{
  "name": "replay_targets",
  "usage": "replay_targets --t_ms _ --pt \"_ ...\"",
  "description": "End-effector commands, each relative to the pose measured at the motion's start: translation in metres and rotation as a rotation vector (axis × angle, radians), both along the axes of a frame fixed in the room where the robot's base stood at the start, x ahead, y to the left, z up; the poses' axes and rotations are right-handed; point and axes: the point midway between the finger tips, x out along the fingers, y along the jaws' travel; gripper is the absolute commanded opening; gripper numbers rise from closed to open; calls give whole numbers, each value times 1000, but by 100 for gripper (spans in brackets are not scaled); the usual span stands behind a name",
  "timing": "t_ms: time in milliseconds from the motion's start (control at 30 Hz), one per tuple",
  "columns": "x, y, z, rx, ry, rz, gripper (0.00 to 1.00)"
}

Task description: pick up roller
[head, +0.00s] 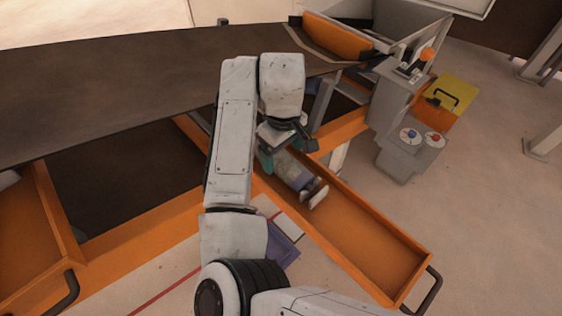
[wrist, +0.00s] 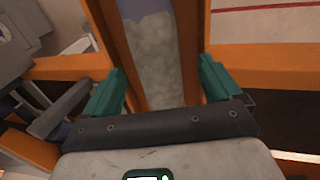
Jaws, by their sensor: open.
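The roller (head: 291,168) lies lengthwise in an open orange drawer (head: 365,235), near the drawer's inner end. Its body is grey and fuzzy, with a purplish band and pale pieces at the end towards the drawer front. My gripper (head: 284,148) is over the roller's inner part and hides some of it. In the wrist view the teal fingers of my gripper (wrist: 160,84) are open, one on each side of the roller (wrist: 153,60), with nothing held. How far the fingertips are above the drawer floor I cannot tell.
The drawer's orange side walls run close on both sides of the roller. A dark worktop (head: 110,90) lies above and left. Another orange drawer (head: 50,225) is open at the left. A grey control stand (head: 400,110) and a yellow-lidded toolbox (head: 446,98) stand at right.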

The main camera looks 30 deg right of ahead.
Motion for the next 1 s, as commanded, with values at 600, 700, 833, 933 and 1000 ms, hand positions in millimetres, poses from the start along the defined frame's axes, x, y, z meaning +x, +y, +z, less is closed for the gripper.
replay_targets --t_ms 600,700,833,933,1000 --pt "7 -1 -54 -1 0 -1 91" --pt "7 -1 -54 -1 0 -1 91" --pt "7 -1 -54 -1 0 -1 81" --pt "7 -1 -54 -1 0 -1 71" --pt "7 -1 -54 -1 -1 -1 64"
